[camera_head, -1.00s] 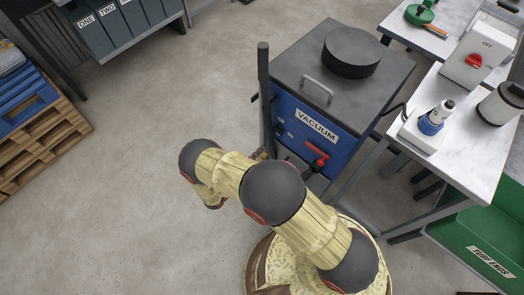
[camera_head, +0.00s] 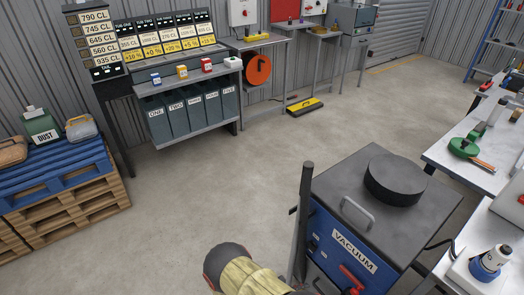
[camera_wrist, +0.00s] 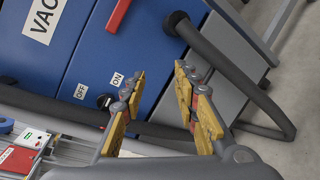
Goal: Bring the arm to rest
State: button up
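My arm (camera_head: 245,277), yellow with dark joints, shows only in part at the bottom edge of the head view, left of the vacuum's front. My gripper is not visible there. In the wrist view my gripper (camera_wrist: 160,72) is open, its two yellow fingers apart with nothing seen between them. Beyond the fingers is the blue vacuum (camera_wrist: 90,65) with its ON and OFF labels, its dial and a red handle. A dark hose runs behind the fingers. Whether the fingers touch anything I cannot tell.
The vacuum cabinet (camera_head: 330,243) and its dark upright pole (camera_head: 304,215) stand close to my arm. White workbenches (camera_head: 470,165) are at the right. A pallet stack (camera_head: 75,205) is at the left, a bin shelf (camera_head: 185,85) at the back. The floor between is clear.

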jog(key=s+a+r+m+g+y+p, duration=0.1)
jog(key=s+r+m+g+y, duration=0.2)
jog(key=r, duration=0.7)
jog(key=s+a+r+g+y+p, duration=0.1)
jog(key=s+r+g+y, duration=0.2)
jog(key=r, duration=0.7)
jog(key=s+a+r+m+g+y, duration=0.25)
jog(key=r+y, duration=0.25)
jog(key=r, duration=0.5)
jog(key=s+d+r+m+t+y+p, duration=0.1)
jog(key=d+r+m+t, duration=0.1)
jog(key=r, duration=0.7)
jog(key=s+d+r+m+t+y+p, duration=0.1)
jog(key=s+d+r+t, duration=0.1)
jog(key=r, duration=0.7)
jog(key=s+d+r+m+t+y+p, duration=0.1)
jog(key=d+r+t, duration=0.3)
jog(key=r, duration=0.4)
jog(key=shift+s+r+m+t+y, duration=0.3)
jog(key=shift+r+m+t+y, duration=0.15)
jog(key=shift+m, duration=0.4)
